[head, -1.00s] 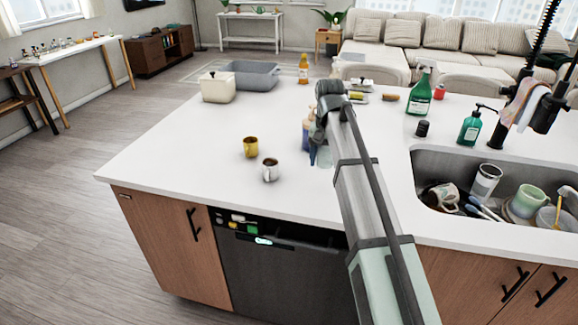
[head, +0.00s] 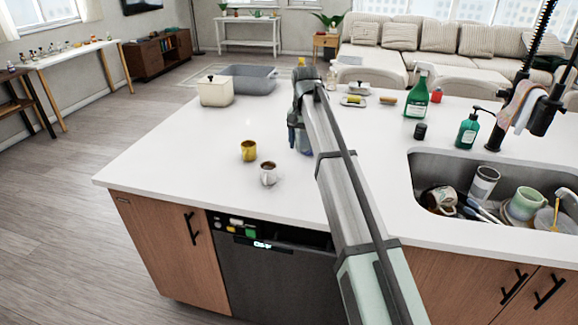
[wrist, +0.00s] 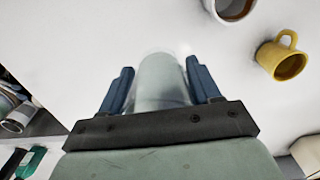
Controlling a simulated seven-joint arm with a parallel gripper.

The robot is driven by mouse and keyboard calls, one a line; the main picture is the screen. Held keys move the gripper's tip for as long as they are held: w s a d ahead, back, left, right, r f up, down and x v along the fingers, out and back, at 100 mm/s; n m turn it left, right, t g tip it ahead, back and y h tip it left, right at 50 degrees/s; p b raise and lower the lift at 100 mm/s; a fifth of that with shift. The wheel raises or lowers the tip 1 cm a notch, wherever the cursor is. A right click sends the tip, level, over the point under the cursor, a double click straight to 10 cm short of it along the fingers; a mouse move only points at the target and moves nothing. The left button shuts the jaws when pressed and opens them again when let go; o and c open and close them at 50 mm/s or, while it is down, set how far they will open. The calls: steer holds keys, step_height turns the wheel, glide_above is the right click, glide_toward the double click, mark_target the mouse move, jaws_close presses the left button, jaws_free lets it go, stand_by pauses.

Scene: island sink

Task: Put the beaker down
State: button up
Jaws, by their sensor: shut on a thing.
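The beaker is a clear, pale glass cylinder and shows in the wrist view (wrist: 162,82). My gripper (wrist: 161,78) is shut on it, with one blue finger on each side. In the head view my gripper (head: 299,138) is over the white island counter (head: 185,150), right of the two mugs. There the beaker is mostly hidden by my arm. I cannot tell whether its base touches the counter.
A yellow mug (head: 248,151) and a white mug (head: 268,173) with dark contents stand close to the left. A grey tub (head: 250,78) and cream box (head: 215,91) are behind. The sink (head: 428,172) with dishes is right. The counter's left part is clear.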

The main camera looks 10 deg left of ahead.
mark_target(302, 176)
steer(key=shift+f, duration=5)
steer(key=shift+f, duration=0.1)
steer(key=o, duration=1.1)
steer(key=shift+o, duration=0.3)
step_height(302, 176, up, 12)
steer(key=shift+r, duration=0.15)
